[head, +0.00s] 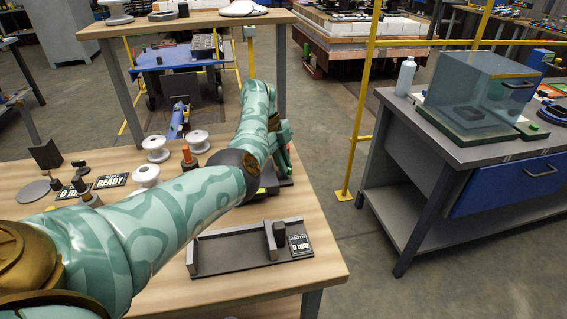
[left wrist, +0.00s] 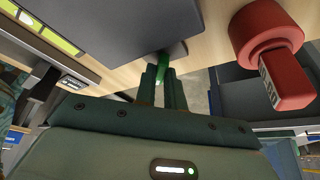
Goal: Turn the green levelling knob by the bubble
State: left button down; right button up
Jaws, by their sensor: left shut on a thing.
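The green levelling knob (left wrist: 162,68) shows in the left wrist view at the edge of a dark grey plate (left wrist: 120,30). My left gripper (left wrist: 164,84) is shut on the knob, with its two dark green fingers on either side. A yellow-green bubble vial (left wrist: 45,28) with a pale spot lies at the upper left of that view. In the head view my left gripper (head: 283,150) is low over the wooden table's right side, partly behind my arm. The dark plate (head: 285,183) shows only in part there, and the knob is hidden. My right gripper is out of view.
A red ring with a labelled block (left wrist: 268,45) is right of the fingers. A grey width gauge (head: 235,250) lies at the table's front. A bench with a clear box (head: 475,90) stands right, across open floor.

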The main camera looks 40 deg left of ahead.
pick_arm(q)
jog(key=shift+m, duration=0.5)
jog(key=shift+a, duration=0.1)
jog(key=c, duration=1.5)
grip_release()
jog(key=v, duration=1.2)
jog(key=shift+w, duration=0.25)
